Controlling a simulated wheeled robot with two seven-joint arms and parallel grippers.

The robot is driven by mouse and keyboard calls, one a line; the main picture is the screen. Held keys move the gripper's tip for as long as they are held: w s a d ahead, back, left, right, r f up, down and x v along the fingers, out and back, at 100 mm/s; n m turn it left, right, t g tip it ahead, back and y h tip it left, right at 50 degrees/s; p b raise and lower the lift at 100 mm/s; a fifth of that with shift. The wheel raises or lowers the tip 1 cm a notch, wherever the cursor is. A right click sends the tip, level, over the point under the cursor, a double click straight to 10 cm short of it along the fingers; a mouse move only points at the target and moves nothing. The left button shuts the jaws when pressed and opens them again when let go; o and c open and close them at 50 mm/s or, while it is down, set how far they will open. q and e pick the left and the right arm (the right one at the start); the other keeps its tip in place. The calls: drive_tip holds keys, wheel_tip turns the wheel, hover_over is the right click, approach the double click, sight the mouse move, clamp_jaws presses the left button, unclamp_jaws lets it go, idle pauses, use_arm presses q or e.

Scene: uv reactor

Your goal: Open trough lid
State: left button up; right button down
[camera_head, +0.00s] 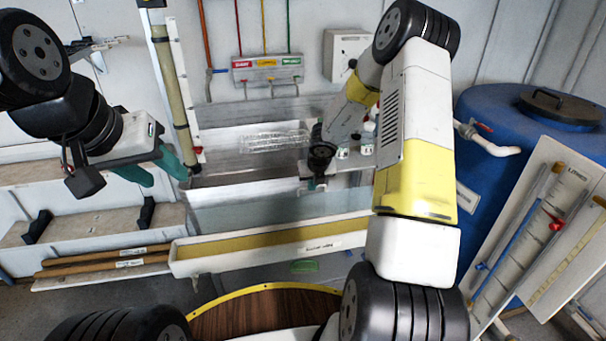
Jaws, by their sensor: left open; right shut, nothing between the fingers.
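The metal trough (262,208) stands against the back wall at the centre. Its left part is uncovered from above, and a clear rack-like piece (275,143) shows inside. A grey flat plate (350,165) lies across its right part; I cannot tell whether this is the lid. My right gripper (319,184) is shut and empty, pointing down at the plate's left end. Whether it touches the plate is unclear, and my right arm hides part of the trough's right side. My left gripper (153,169), with teal fingers, is open and empty, left of the trough.
A long white channel with a yellow inside (270,246) runs in front of the trough. A blue barrel (510,115) and a board with gauges (525,235) stand at the right. A vertical tube (173,85) rises at the trough's left end. Shelves (85,225) are at the left.

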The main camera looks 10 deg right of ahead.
use_arm(q)
drive_tip(key=shift+w, duration=0.25)
use_arm(e)
drive_tip(key=shift+w, duration=0.35)
drive_tip(key=shift+w+r, duration=0.1)
use_arm(q)
drive_tip(key=shift+a, duration=0.1)
